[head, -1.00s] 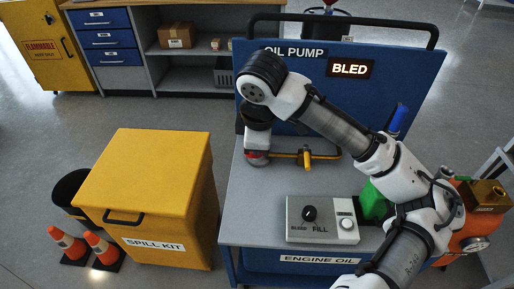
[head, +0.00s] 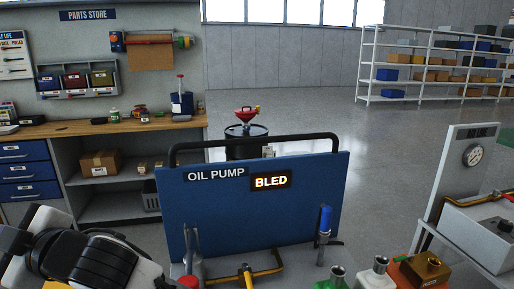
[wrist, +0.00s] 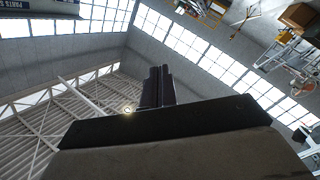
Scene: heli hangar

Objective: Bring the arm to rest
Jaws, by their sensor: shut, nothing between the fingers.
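My arm (head: 95,255) shows at the lower left of the head view, its white and black links close to the camera and cut off by the frame's edge. My gripper (wrist: 158,72) shows in the wrist view with its two dark fingers together and nothing between them. Behind the fingers are the hangar's roof trusses and high windows, so it points upward, clear of any surface. I cannot make out the fingers in the head view.
The blue oil pump panel (head: 262,222) stands ahead, its sign (head: 271,181) reading BLED. A yellow-handled valve (head: 247,274), a blue-handled lever (head: 324,226) and metal-necked containers stand near it. A workbench (head: 110,124) is behind left, shelving (head: 430,75) far right. Open floor lies between.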

